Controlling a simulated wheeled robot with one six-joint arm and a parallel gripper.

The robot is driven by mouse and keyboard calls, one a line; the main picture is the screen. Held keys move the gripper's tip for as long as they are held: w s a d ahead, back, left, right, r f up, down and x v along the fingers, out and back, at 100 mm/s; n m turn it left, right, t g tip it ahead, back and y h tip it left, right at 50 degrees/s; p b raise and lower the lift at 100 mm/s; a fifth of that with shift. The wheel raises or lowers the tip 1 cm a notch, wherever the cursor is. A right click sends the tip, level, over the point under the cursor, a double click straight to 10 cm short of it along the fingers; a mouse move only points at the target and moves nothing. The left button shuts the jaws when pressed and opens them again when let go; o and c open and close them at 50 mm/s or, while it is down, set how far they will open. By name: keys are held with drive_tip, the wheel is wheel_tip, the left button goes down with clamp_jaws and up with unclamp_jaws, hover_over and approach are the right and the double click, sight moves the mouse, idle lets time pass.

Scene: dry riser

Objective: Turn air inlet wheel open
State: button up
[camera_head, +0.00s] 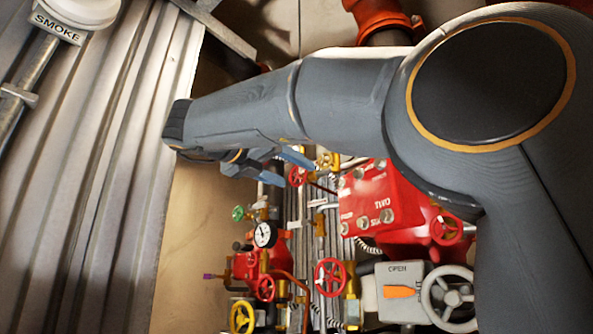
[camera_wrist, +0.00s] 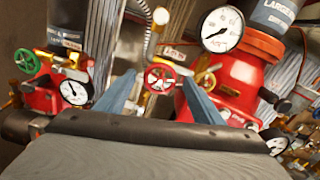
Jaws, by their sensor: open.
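A small red handwheel (camera_wrist: 160,78) shows between my fingers in the wrist view, on brass fittings with a small label just above it. The label is too blurred to read, so I cannot tell for sure that this is the air inlet wheel. A red handwheel (camera_head: 298,176) also shows beside my fingertips in the head view. My gripper (camera_wrist: 159,84) is open and empty, its two blue-grey fingers apart on either side of the wheel's outline. In the head view my gripper (camera_head: 288,165) points right toward the pipework. I see no contact with the wheel.
A green wheel (camera_wrist: 27,61) and a gauge (camera_wrist: 74,92) are at left in the wrist view. A large gauge (camera_wrist: 222,30) on a red valve body stands at right. A red housing (camera_head: 370,205), a grey wheel (camera_head: 450,298) and a yellow wheel (camera_head: 242,317) crowd the area below my arm.

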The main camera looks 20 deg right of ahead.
drive_tip(key=shift+p+x, duration=0.4)
drive_tip(key=shift+x, duration=0.95)
drive_tip(key=c, duration=1.1)
drive_tip(key=shift+o, duration=0.2)
